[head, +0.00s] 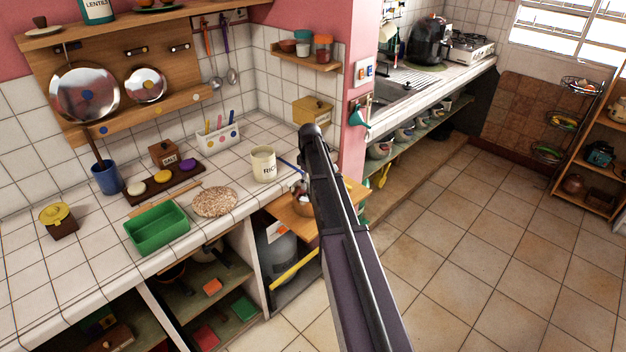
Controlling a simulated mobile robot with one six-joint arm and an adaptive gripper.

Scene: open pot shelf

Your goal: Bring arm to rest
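My arm crosses the middle of the head view, rising from the bottom edge to a dark rounded joint beside the pink wall end. The arm stands in front of the right end of the white tiled counter (75,255) and covers part of a wooden board (290,222) with a copper-coloured bowl (305,207). The RICE canister (263,164) stands upright on the counter, left of my arm.
A green bin (157,228), a speckled round mat (214,202) and a yellow-lidded box (58,220) are on the counter. Open shelves below hold pots and a gas cylinder (276,248). A wooden rack (597,165) stands far right. The tiled floor (470,250) right of my arm is clear.

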